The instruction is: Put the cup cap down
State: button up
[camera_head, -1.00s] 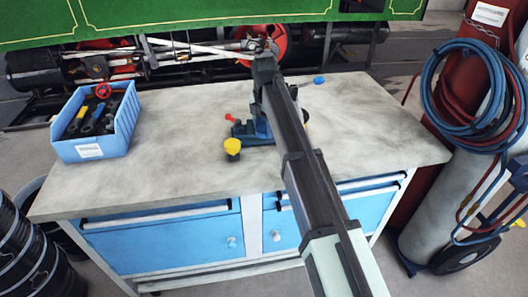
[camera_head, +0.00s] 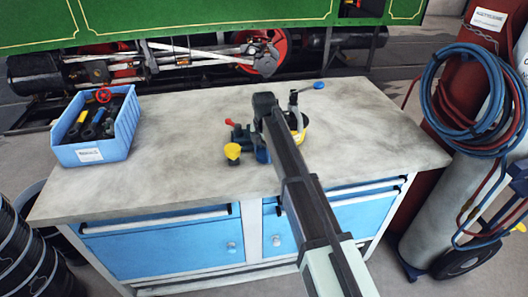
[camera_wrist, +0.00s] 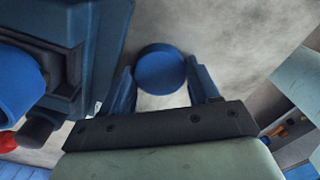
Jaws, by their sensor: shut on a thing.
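In the wrist view a round blue cap (camera_wrist: 160,68), which I take for the cup cap, sits between the two fingers of my gripper (camera_wrist: 163,82). The fingers are shut on its sides. Pale worktop shows around it; I cannot tell whether the cap touches the worktop or hangs above it. In the head view my arm's end is over the middle of the bench, and the fingers and held cap are hidden behind it.
A blue device (camera_wrist: 85,50) is close on the left in the wrist view. The worktop's right side is clear.

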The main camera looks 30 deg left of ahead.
aim_at(264, 154)
jog(key=shift+f, duration=0.1)
jog(key=o, duration=0.9)
jog(key=shift+c, duration=0.2)
notch_tip(264, 154, up, 12)
jog(key=shift+d, duration=0.1)
dwell(0.3)
